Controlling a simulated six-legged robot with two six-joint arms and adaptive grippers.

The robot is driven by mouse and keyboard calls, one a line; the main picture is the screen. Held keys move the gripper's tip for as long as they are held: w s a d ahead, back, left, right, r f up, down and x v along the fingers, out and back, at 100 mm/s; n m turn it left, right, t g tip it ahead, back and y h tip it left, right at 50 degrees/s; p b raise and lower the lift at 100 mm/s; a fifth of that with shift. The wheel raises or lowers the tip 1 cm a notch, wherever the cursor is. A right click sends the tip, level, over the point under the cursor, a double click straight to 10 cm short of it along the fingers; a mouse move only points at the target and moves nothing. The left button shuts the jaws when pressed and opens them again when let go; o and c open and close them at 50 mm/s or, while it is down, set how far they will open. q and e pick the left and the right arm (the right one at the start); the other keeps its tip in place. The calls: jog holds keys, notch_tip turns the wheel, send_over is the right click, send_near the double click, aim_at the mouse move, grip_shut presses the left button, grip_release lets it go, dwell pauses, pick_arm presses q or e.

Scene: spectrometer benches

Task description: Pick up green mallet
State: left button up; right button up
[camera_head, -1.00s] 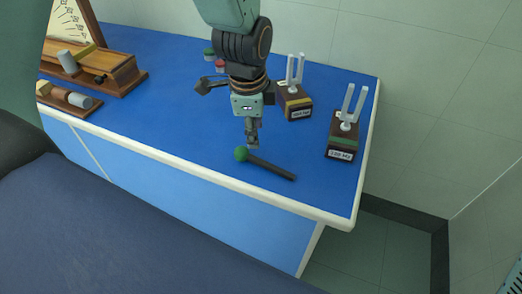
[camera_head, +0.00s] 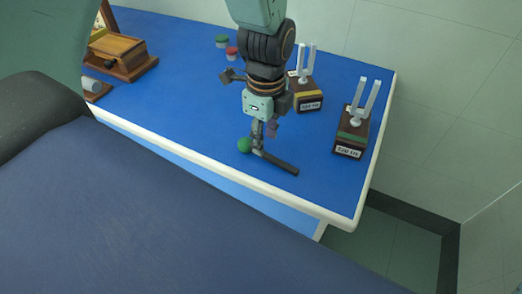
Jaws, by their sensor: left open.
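The green mallet lies on the blue bench top near its front edge. Its round green head (camera_head: 244,145) is at the left and its dark handle (camera_head: 280,163) runs down to the right. My left gripper (camera_head: 259,149) points down at the mallet, with its fingertips at the handle just right of the head. The gripper is open. Whether the fingers touch the handle cannot be told. My right gripper is not in view.
Two tuning forks on wooden boxes stand behind and right of the mallet, one (camera_head: 305,90) close to my gripper, one (camera_head: 352,132) near the right edge. Green (camera_head: 222,41) and red (camera_head: 232,53) small items and a wooden apparatus (camera_head: 117,55) stand farther back.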

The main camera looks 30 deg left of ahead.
aim_at(268, 155)
pick_arm(q)
jog(key=f, duration=0.2)
jog(key=a+f, duration=0.1)
jog(key=f, duration=0.1)
jog(key=shift+s+f+b, duration=0.15)
jog(key=shift+f+b, duration=0.05)
jog(key=shift+b, duration=0.15)
jog(key=shift+w+d, duration=0.2)
jog(key=shift+d, duration=0.15)
jog(key=shift+s+a, duration=0.1)
jog(key=shift+a, duration=0.2)
jog(key=c, duration=0.4)
jog(key=shift+d, duration=0.1)
jog(key=c, duration=0.3)
jog(key=shift+d, duration=0.1)
grip_shut()
